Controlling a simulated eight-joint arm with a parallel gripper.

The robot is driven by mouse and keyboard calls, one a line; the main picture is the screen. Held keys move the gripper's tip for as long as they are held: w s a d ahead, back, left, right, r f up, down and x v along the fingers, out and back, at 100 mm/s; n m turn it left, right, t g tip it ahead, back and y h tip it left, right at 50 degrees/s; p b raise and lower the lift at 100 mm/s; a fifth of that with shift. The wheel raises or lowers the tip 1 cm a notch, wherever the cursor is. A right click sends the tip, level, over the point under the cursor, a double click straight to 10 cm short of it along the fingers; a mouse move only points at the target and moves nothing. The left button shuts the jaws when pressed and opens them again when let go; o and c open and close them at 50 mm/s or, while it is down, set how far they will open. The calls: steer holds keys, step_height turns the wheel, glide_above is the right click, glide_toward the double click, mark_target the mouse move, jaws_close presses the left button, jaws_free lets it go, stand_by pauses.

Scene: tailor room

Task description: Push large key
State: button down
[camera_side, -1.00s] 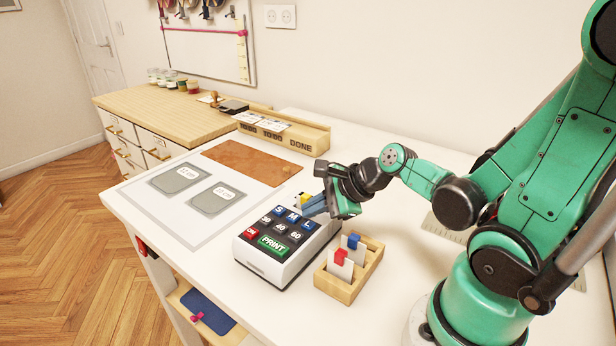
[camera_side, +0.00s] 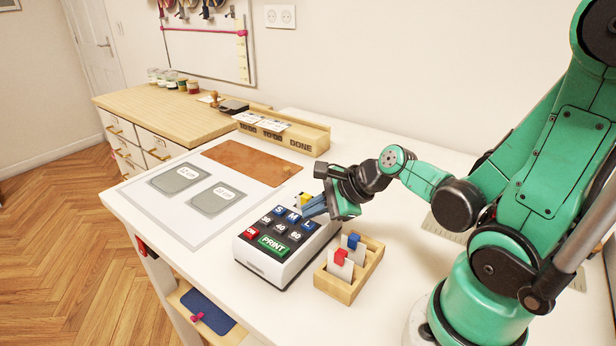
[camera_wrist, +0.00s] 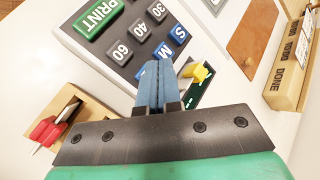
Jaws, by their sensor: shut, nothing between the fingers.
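The large key, a blue key marked L (camera_side: 309,226), is at the right end of the blue S, M, L row on the label printer (camera_side: 262,265). My gripper (camera_side: 306,211) is shut and empty, its blue-grey fingers pointing down-left over the printer's far right side, close to the M and L keys. In the wrist view, the shut fingertips (camera_wrist: 154,66) lie beside the M key (camera_wrist: 163,50) and cover most of the L key's spot. I cannot tell whether the fingers touch the L key.
A wooden box (camera_side: 345,284) with red and blue tabbed cards stands right of the printer. A yellow part (camera_wrist: 197,72) sits just beside the fingers. A green PRINT key (camera_side: 272,246) is at the printer's front. Grey pieces (camera_side: 219,198) lie on the mat to the left.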

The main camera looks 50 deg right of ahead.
mark_target(313, 225)
steer(key=shift+f, duration=0.3)
stand_by(0.4)
steer(key=shift+r, duration=0.45)
steer(key=shift+r, duration=2.5)
